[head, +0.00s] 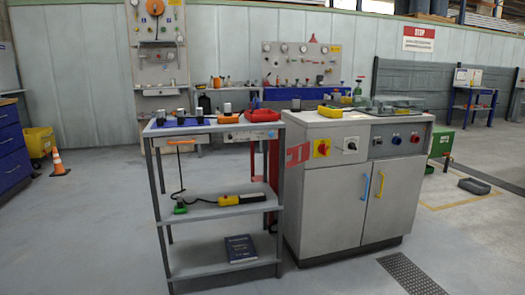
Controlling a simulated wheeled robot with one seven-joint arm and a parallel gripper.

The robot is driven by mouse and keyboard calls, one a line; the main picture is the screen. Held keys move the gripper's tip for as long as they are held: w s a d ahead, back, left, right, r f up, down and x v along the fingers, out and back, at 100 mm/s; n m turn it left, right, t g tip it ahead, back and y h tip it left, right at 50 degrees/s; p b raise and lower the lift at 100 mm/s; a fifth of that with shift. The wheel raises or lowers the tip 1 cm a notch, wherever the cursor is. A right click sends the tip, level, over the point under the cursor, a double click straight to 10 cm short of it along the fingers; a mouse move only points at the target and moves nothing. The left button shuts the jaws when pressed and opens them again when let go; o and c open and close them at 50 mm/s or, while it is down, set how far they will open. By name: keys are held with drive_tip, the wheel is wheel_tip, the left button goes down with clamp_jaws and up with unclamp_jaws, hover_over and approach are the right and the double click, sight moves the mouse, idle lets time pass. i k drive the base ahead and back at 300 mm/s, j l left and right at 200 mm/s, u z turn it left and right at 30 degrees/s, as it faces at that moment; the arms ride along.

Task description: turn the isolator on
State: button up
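A grey-white cabinet (331,191) stands right of the middle with a row of controls on its upper front. At its left is a red rotary knob on a yellow plate (322,148), which looks like the isolator. Its handle is too small for me to read its position. Beside it is a black rotary switch on a white plate (350,145). Farther right are several small round controls (396,139), one of them blue and one red. My gripper is not in view, and nothing covers the front panel.
The cabinet doors have a blue handle (366,187) and a yellow handle (380,185). A floor grating (411,274) lies at front right. An orange cone (58,163) stands far left.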

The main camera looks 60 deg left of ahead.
sight(323, 149)
drive_tip(key=u, duration=1.7)
